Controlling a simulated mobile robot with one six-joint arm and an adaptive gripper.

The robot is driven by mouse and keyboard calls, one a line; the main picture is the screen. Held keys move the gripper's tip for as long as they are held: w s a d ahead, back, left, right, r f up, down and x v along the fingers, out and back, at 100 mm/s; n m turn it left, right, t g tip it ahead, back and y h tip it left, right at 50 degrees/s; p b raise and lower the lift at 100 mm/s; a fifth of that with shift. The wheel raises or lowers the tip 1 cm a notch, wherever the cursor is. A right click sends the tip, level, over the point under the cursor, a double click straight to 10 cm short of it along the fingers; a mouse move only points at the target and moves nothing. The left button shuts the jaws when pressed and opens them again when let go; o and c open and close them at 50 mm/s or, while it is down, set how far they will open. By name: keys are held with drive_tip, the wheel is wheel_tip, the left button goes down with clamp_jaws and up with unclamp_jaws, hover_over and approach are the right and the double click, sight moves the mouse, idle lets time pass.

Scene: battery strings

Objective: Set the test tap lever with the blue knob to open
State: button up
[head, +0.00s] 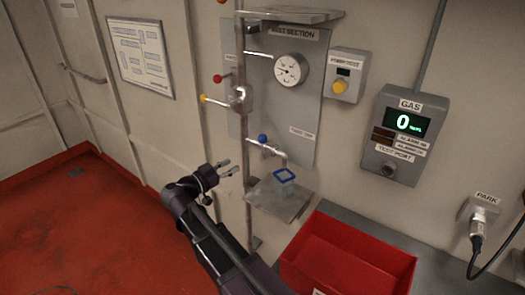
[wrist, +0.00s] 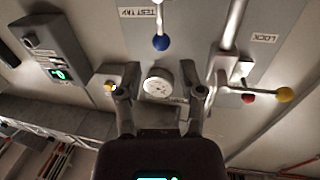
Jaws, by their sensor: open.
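The test tap lever ends in a blue knob (head: 262,138), above the tap's pipe on the grey panel. The same blue knob shows in the wrist view (wrist: 161,42), at the end of its metal lever (wrist: 159,18), beyond my fingertips. My gripper (head: 232,168) is open and empty, below and left of the knob in the head view, apart from the lever. In the wrist view my gripper (wrist: 160,92) has its two fingers spread, with nothing between them. The TEST TAP label (wrist: 143,12) is beside the lever.
A vertical pipe (head: 246,190) stands close to my gripper. A blue-rimmed jar (head: 285,176) sits on a small shelf (head: 290,209) under the spout. A yellow-knobbed lever (head: 203,98) and a red knob (head: 217,78) are above. A red bin (head: 345,255) is lower right.

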sight(262, 155)
drive_tip(key=shift+w+d, duration=0.1)
drive_tip(key=shift+x, duration=6.8)
clamp_jaws()
